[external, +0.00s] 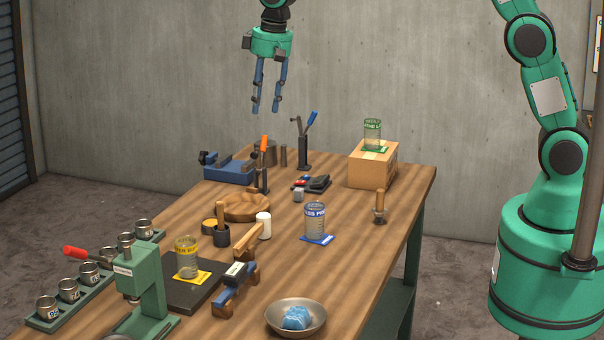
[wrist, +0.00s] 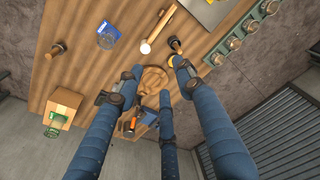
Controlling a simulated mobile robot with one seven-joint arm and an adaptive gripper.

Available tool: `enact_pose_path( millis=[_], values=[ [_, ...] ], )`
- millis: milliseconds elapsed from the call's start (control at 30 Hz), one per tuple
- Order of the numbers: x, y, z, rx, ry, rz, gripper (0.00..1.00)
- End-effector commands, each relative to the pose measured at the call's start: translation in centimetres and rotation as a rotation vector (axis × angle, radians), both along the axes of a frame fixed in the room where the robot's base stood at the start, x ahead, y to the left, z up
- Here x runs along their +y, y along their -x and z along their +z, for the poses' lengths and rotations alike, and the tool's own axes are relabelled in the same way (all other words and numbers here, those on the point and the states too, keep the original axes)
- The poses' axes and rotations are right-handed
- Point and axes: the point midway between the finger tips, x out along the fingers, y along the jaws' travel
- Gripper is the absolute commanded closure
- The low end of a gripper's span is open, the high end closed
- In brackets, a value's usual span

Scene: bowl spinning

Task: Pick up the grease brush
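Two wooden-handled tools could be the grease brush; I cannot tell for certain which. One handle (external: 220,213) stands up from a small black pot (external: 222,236), beside a tin with yellow content (external: 208,226); the pot also shows in the wrist view (wrist: 175,43). The other tool (external: 379,207) stands on the table's right side, its wooden grip up and its lower part dark. It shows at the upper left in the wrist view (wrist: 55,49). My gripper (external: 266,111) hangs high above the table's far end, its blue fingers apart with nothing between them.
A wooden bowl (external: 246,207), a white cylinder (external: 264,226) and a wooden-handled tool (external: 247,243) are near the black pot. A blue vise (external: 229,171), upright levers (external: 304,150) and a cardboard box (external: 372,165) stand farther back. A metal bowl (external: 296,317) is in front.

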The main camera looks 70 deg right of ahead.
Motion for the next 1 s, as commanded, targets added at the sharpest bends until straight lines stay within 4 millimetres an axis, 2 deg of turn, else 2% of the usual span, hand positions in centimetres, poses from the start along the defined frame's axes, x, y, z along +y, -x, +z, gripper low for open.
enact_pose_path(
  millis=[33, 200, 600, 800, 1000],
  values=[
    [0.0, -1.1, -0.8, 0.011, -0.001, -0.004, 0.63],
    [0.0, -4.2, -3.7, 0.04, -0.002, -0.019, 0.63],
    [0.1, -10.5, -12.0, 0.105, -0.005, -0.054, 0.63],
    [0.1, -12.6, -16.1, 0.133, -0.005, -0.07, 0.63],
    [0.1, -13.6, -18.5, 0.148, -0.005, -0.079, 0.63]
  ],
)
